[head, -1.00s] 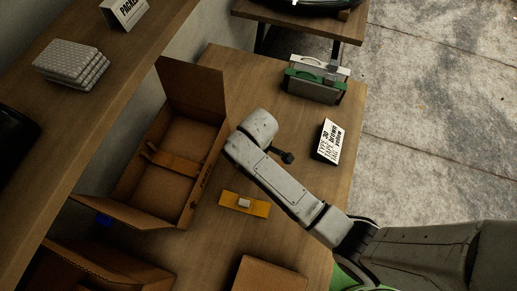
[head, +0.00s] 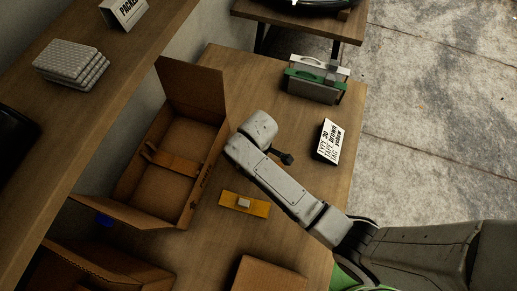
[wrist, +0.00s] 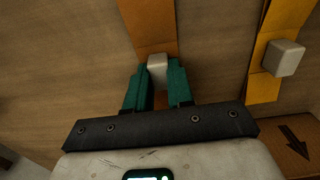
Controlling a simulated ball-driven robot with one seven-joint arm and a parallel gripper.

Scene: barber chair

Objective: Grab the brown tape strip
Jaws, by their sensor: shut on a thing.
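In the wrist view, the brown tape strip (wrist: 148,25) lies on the wooden table with a pale block-shaped grip on it. My gripper (wrist: 157,78) has its green fingers closed on both sides of that pale block. The strip runs up to the top edge of the view, and its near part is hidden by the fingers. In the head view my arm hides the gripper and this strip.
A yellow strip with its own pale block (wrist: 284,58) lies to the right; it also shows in the head view (head: 232,200). An open cardboard box (head: 135,211) stands left of my arm. A printed sign (head: 329,140) and a green-handled case (head: 312,88) are farther back.

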